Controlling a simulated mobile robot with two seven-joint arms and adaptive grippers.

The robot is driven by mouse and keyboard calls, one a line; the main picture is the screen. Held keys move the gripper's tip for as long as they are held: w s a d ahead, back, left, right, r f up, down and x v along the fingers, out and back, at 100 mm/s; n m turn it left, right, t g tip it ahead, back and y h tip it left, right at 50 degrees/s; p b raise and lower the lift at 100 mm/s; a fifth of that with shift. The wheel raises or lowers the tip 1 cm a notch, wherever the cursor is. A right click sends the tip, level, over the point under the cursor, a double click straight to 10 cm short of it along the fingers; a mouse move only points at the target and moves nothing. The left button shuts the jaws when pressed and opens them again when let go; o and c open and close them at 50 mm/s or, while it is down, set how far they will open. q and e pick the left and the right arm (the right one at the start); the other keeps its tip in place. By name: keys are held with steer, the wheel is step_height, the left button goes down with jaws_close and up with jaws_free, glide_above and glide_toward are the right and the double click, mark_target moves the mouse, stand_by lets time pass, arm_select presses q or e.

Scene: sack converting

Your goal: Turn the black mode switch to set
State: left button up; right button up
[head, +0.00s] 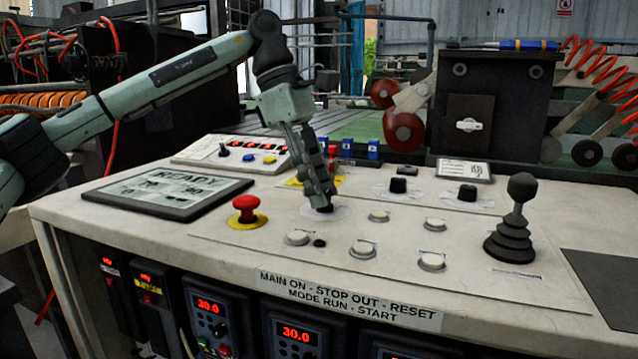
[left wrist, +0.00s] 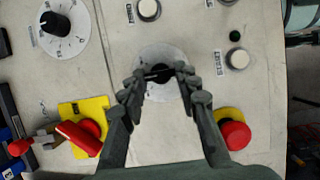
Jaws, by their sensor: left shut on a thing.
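The black mode switch (head: 326,209) sits on a round pale dial plate on the sloping control panel (head: 400,262). My left gripper (head: 322,200) reaches down onto it from above, and its fingers cover most of the knob in the head view. In the left wrist view, the fingertips of my left gripper (left wrist: 164,74) close on either side of the black switch (left wrist: 160,72), with the dial plate showing around them. The dial's markings are too small to read. My right gripper is not in view.
A red stop button (head: 246,207) on a yellow base stands left of the switch. Several white buttons, including one (head: 297,237), lie in front and to the right. Two black knobs (head: 398,185) (head: 467,192) stand behind right. A black joystick (head: 516,220) rises at the right.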

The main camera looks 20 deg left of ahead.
arm_select(q)
steer(key=shift+n, duration=0.3)
steer(key=shift+n+t+b, duration=0.35)
steer(key=shift+n+t, duration=0.05)
steer(key=shift+n, duration=0.2)
steer(key=shift+s+n+t, duration=0.15)
steer(key=shift+n+t, duration=0.15)
steer(key=shift+n, duration=0.5)
steer(key=n+t+b, duration=0.1)
steer(key=n, duration=0.1)
steer(key=n+y, duration=0.1)
steer(key=n, duration=0.2)
steer(key=shift+s+d+t+b, duration=0.1)
steer(key=shift+s+t+b, duration=0.05)
steer(key=shift+t+b, duration=0.25)
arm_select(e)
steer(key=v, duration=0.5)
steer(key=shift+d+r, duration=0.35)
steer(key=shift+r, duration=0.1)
arm_select(q)
steer(key=shift+n, duration=0.4)
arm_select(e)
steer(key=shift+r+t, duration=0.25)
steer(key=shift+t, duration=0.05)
arm_select(q)
steer(key=o, duration=1.2)
steer(key=shift+c, duration=0.2)
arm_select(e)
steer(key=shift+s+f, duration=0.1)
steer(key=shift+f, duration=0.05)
